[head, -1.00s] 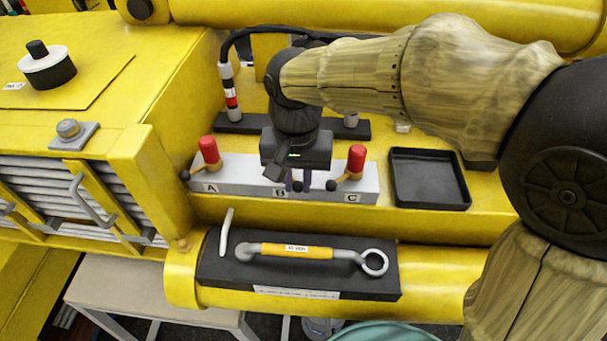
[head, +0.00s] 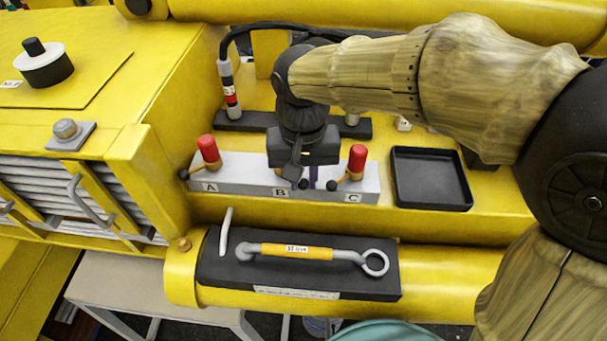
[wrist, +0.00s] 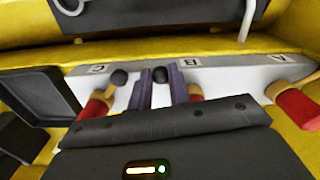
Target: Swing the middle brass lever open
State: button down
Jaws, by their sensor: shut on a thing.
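A pale grey valve block (head: 235,182) carries the marks A, B and C. The same knob shows in the wrist view (wrist: 160,74), between the two purple fingers of my gripper (wrist: 161,86). My gripper (head: 305,180) comes down from above over B and is shut on the middle lever.
Red-capped brass levers stand at A (head: 208,151) and C (head: 356,162), close on either side of my gripper. A black tray (head: 431,178) lies to the right.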

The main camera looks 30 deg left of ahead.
aim_at(304, 180)
jog(key=c, duration=1.3)
grip_release()
jog(key=shift+w+a+r, duration=0.1)
jog(key=shift+w+r, duration=0.05)
jog(key=shift+w, duration=0.05)
jog(key=shift+s, duration=0.1)
notch_tip(304, 180, up, 17)
jog(key=b, duration=0.2)
jog(key=shift+r, duration=0.15)
